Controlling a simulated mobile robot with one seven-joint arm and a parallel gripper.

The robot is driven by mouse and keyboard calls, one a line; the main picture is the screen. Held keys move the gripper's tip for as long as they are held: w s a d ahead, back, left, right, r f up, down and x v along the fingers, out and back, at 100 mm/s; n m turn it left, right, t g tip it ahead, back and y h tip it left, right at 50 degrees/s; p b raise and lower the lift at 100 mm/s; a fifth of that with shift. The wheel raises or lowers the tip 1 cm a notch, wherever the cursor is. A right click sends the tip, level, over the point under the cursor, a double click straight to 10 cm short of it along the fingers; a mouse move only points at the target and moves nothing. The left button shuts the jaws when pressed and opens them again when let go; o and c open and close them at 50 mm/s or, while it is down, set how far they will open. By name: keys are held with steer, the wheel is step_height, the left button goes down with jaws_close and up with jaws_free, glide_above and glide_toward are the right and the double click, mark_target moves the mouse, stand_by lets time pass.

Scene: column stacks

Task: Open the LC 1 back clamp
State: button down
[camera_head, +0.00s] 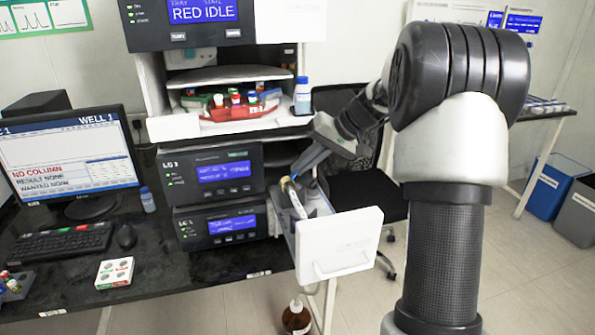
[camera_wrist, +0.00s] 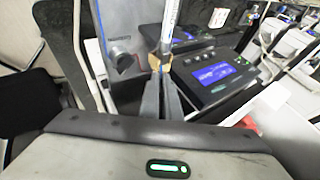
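The lower unit with the blue screen (camera_head: 232,224) appears to be LC 1; its label is small. A drawer with a white front (camera_head: 340,243) stands pulled out at its right. A pale column with a yellow end (camera_head: 294,199) lies slanted over the drawer; it also shows in the wrist view (camera_wrist: 169,28). My gripper (camera_head: 296,176) is at the column's yellow, back end. In the wrist view its fingers (camera_wrist: 160,78) lie together, overlapping the gold-coloured end piece; contact is unclear. I cannot tell the back clamp's position.
The LC 3 unit (camera_head: 212,172) sits directly above. A red tray with vials (camera_head: 235,108) and a bottle (camera_head: 303,96) stand higher up. A brown bottle (camera_head: 296,318) is below the drawer. A black chair (camera_head: 368,185) stands behind my arm.

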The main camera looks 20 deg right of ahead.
steer(key=shift+d+f+y+b, duration=0.35)
steer(key=shift+f+y+b, duration=0.15)
steer(key=shift+y, duration=0.4)
steer(key=shift+s+m, duration=0.1)
steer(key=shift+m, duration=0.2)
steer(key=c, duration=2)
jaws_free()
steer(key=p+v, duration=0.2)
steer(key=v, duration=1.5)
steer(key=shift+d, duration=0.35)
steer(key=shift+s+a, duration=0.1)
